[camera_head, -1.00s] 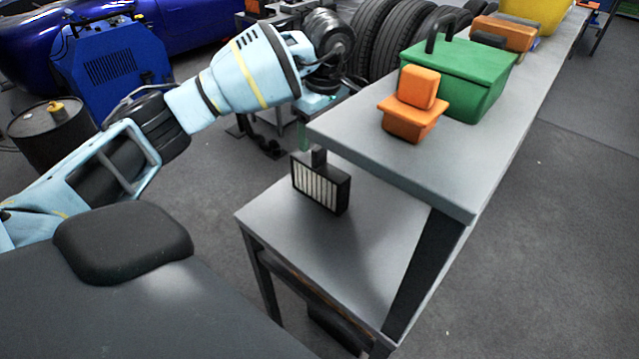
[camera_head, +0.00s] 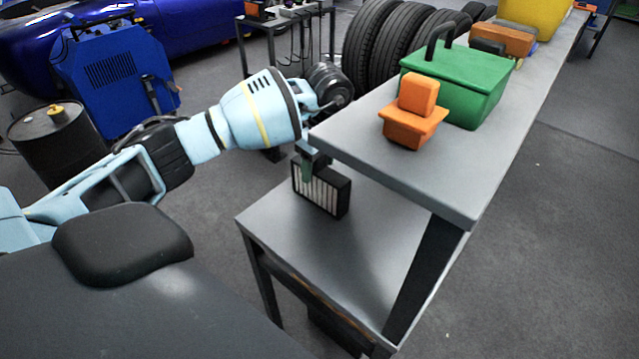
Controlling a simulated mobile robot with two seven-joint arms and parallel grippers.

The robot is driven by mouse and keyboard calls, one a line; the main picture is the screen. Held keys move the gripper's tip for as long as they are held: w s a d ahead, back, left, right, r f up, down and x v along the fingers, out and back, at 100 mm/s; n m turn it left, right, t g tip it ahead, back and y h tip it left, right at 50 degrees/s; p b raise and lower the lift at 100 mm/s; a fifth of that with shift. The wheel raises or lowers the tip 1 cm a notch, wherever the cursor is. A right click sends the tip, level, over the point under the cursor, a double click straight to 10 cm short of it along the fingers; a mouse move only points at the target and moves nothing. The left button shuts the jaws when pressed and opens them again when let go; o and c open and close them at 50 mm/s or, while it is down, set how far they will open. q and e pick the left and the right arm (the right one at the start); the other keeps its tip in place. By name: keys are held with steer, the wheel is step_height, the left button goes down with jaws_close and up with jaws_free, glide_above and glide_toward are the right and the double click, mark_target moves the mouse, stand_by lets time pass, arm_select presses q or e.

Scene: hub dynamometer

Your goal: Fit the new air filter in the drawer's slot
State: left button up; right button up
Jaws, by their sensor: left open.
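The air filter (camera_head: 328,193), a black frame with pale pleats, stands upright on the grey lower bench top (camera_head: 290,240). The gripper is open. The filter's top tab is now mostly hidden by the gripper, and I cannot tell whether the fingers touch it. I cannot make out the drawer or its slot in this view. My right gripper is not in view.
The raised grey shelf (camera_head: 420,175) overhangs the bench close to the right of my left gripper. It carries an orange block-shaped thing (camera_head: 413,110), a green toolbox (camera_head: 460,85) and a yellow bin (camera_head: 535,12). Tyres (camera_head: 375,35) stand behind. The bench top around the filter is clear.

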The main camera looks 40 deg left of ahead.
arm_select(q)
steer(key=shift+c, duration=0.4)
jaws_close()
steer(key=shift+r, duration=0.15)
